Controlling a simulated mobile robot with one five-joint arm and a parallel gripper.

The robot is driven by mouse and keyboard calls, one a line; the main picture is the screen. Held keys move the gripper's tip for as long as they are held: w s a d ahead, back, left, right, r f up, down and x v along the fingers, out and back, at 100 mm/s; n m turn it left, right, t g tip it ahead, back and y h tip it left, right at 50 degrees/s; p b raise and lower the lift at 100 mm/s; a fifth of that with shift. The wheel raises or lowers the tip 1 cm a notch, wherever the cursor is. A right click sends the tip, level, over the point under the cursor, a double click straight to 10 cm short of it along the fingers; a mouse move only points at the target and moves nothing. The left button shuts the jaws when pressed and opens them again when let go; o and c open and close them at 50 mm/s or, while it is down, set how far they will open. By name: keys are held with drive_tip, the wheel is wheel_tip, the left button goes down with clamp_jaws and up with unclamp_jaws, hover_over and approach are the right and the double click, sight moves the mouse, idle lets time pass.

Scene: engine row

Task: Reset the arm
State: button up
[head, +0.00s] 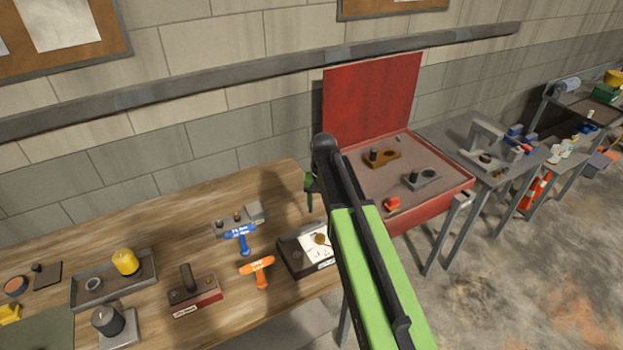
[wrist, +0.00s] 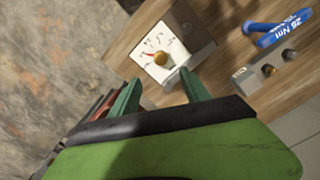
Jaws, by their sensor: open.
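My arm (head: 372,262), with a green link, reaches up and forward across the front of the wooden table in the head view. My gripper shows only in part there, as a small green finger left of the arm's dark upper end. In the wrist view my gripper (wrist: 159,77) has two green fingers apart with nothing between them. Beyond the fingertips lies a dark box with a white dial face (wrist: 160,55). The fingers look apart from it, though the exact gap is hard to tell.
The wooden table (head: 190,255) holds a blue T-handle (head: 240,237), an orange T-handle (head: 259,268), a grey tray with a yellow cylinder (head: 125,262) and several blocks. Right of my arm is an open red case (head: 437,208). Concrete floor is free at lower right.

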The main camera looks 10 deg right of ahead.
drive_tip(key=s+f+n+b, duration=0.1)
drive_tip(key=s+f+b, duration=0.3)
drive_tip(key=f+b, duration=0.1)
drive_tip(key=s+f+b, duration=0.5)
drive_tip(key=f+b, duration=0.1)
drive_tip(key=f, duration=0.1)
drive_tip(key=s+f+n+b, duration=0.1)
drive_tip(key=s+f+b, duration=0.3)
drive_tip(key=f+b, duration=0.2)
drive_tip(key=shift+s+a+f+n, duration=0.15)
drive_tip(key=shift+s+f+n, duration=0.15)
drive_tip(key=shift+s, duration=0.1)
drive_tip(key=shift+s+r, duration=0.1)
drive_tip(key=shift+s, duration=0.05)
